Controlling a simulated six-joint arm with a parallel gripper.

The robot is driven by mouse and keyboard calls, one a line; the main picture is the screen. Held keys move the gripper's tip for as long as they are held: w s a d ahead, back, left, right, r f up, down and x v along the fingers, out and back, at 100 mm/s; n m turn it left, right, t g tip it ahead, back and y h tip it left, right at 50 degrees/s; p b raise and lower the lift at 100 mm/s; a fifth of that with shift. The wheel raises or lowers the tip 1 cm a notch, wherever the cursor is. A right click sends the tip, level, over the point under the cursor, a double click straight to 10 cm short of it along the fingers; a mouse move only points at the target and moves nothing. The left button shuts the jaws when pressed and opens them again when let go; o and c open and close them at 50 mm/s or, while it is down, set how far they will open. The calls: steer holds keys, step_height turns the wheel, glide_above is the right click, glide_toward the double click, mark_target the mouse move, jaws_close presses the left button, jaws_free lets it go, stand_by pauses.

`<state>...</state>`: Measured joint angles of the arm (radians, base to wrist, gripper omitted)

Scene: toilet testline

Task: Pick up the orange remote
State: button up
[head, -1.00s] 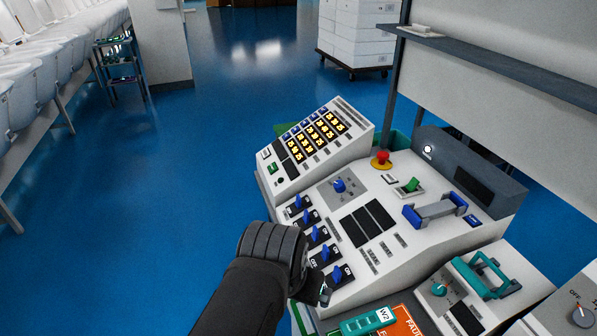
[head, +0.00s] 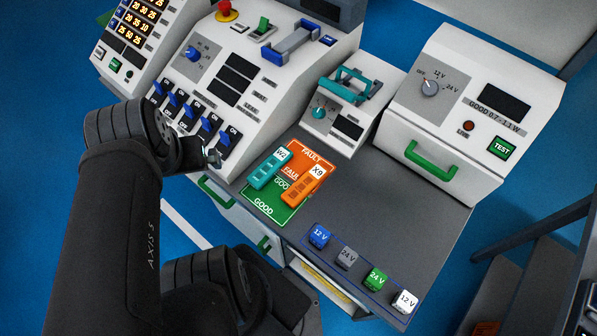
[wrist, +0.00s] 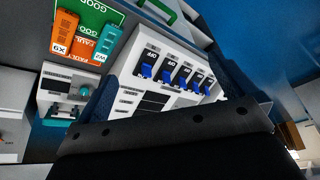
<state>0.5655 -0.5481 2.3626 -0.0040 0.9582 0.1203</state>
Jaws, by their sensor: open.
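The orange remote (head: 299,189), labelled X9, lies on a card with an orange FAULT part and a green GOOD part (head: 265,206). A teal remote (head: 268,169), labelled W2, lies just left of it. In the wrist view the orange remote (wrist: 64,34) is at the upper left, with the teal remote (wrist: 107,44) to its right. My gripper (head: 213,158) is open, left of the card and close to the blue-switch panel, apart from both remotes. Its fingers are small and partly hidden by my wrist in the head view.
The switch console (head: 243,85) rises behind my gripper. A small unit with a teal handle (head: 343,110) and a white tester with a green handle (head: 470,105) stand behind the card. Several coloured voltage blocks (head: 347,256) line the front edge. Bare grey tabletop (head: 375,195) lies right of the card.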

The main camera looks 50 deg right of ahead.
stand_by(0.4)
steer(key=c, duration=0.7)
steer(key=m+g+y, duration=0.2)
steer(key=m+g, duration=0.2)
steer(key=m, duration=0.7)
glide_above(306, 183)
step_height(306, 183, down, 4)
steer(key=f, duration=1.2)
steer(key=shift+w+a, duration=0.1)
steer(key=shift+w, duration=0.2)
steer(key=shift+s+f, duration=0.15)
steer(key=shift+f, duration=1.2)
steer(key=shift+s+f, duration=0.15)
steer(key=shift+f, duration=1.15)
